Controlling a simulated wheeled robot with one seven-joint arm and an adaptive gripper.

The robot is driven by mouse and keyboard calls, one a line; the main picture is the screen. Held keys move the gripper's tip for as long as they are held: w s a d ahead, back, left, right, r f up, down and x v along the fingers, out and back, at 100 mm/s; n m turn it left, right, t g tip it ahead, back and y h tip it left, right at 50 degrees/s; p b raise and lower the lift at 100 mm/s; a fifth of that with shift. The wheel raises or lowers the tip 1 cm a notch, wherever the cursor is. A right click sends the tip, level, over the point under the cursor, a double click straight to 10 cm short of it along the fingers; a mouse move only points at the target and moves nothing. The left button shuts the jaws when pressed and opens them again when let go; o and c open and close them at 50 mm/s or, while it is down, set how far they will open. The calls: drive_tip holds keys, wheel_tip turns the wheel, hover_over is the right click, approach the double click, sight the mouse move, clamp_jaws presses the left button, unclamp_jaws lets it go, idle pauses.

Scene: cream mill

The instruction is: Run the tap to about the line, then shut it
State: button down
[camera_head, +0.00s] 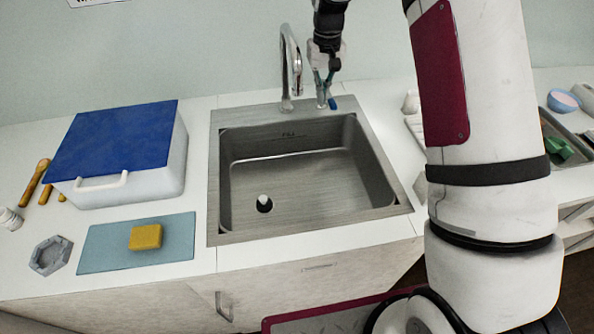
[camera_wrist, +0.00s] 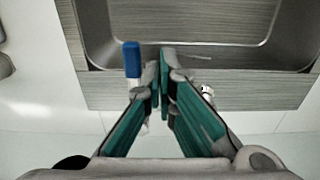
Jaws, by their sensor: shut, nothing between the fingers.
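The chrome tap (camera_head: 288,62) stands behind the steel sink (camera_head: 228,232); no stream shows under its spout. Small dark lettering, perhaps the fill mark (camera_head: 290,134), is on the basin's back wall. The basin looks bare, with the drain (camera_head: 264,204) in view. A blue-tipped lever (camera_head: 333,103) sits right of the tap, and the tip also shows in the wrist view (camera_wrist: 132,58). My gripper (camera_head: 323,88) is shut and empty, its teal fingers (camera_wrist: 161,75) together close beside the lever. I cannot tell whether they touch it.
A white box with a blue lid (camera_head: 115,140) stands left of the sink. A yellow sponge (camera_head: 146,237) lies on a teal mat (camera_head: 100,255), near a grey hexagonal dish (camera_head: 50,256). A tray (camera_head: 571,128) with a green item is at far right.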

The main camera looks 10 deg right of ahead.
sight(333, 102)
drive_tip(key=shift+f, duration=0.1)
idle(0.3)
drive_tip(key=shift+f+b, duration=0.45)
drive_tip(key=shift+f, duration=1.5)
drive_tip(key=shift+d, duration=0.2)
drive_tip(key=shift+d, duration=1.3)
